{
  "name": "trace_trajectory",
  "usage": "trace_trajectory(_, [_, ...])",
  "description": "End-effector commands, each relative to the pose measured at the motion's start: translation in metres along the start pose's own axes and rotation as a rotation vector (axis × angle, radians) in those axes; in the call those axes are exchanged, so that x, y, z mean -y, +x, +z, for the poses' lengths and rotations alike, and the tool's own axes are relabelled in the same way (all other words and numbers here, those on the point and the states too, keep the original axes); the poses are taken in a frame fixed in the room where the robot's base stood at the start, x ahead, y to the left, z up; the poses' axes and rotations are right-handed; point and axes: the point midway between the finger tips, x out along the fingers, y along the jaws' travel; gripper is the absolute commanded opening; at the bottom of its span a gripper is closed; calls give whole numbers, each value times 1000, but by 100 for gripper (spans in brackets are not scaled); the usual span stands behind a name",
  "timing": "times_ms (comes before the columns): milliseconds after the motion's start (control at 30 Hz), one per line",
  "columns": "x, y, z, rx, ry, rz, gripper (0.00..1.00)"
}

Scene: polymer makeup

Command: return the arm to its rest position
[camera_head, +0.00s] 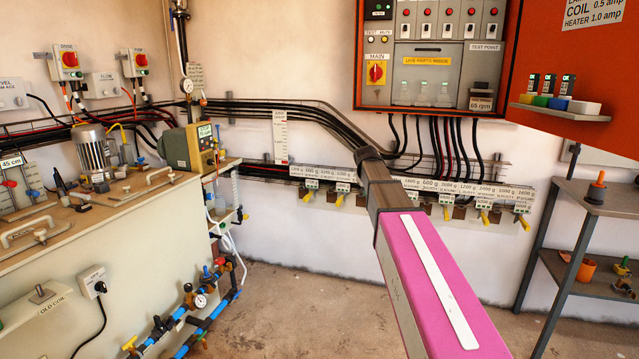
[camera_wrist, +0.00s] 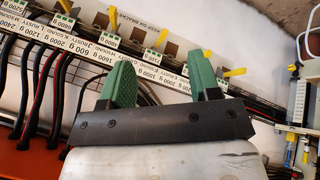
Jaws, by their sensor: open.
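My gripper (camera_wrist: 164,78) shows in the wrist view as two green fingers on a dark bar. The fingers are apart, with nothing between them. Behind them is the wall rail of labelled weight tags with yellow levers (camera_wrist: 233,71). In the head view my pink arm reaches from the lower right toward the wall, and its dark far section ends in front of the cables and tag rail (camera_head: 420,186). The fingers cannot be made out in the head view. Whether the gripper touches the rail cannot be told.
A red control cabinet (camera_head: 364,80) hangs above the rail, its open door (camera_head: 600,135) at the right. A grey shelf unit (camera_head: 606,197) stands at the right. A tank bench (camera_head: 140,235) with a motor and pipes fills the left. The floor (camera_head: 290,310) between is clear.

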Motion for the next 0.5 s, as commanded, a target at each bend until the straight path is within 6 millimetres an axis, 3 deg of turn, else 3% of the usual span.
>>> trace_trajectory(33, [13,14,32,27,9,-23,57])
trace_trajectory(300, [69,69,154,154,67,-135,57])
trace_trajectory(500, [108,92,247,253,117,-211,57])
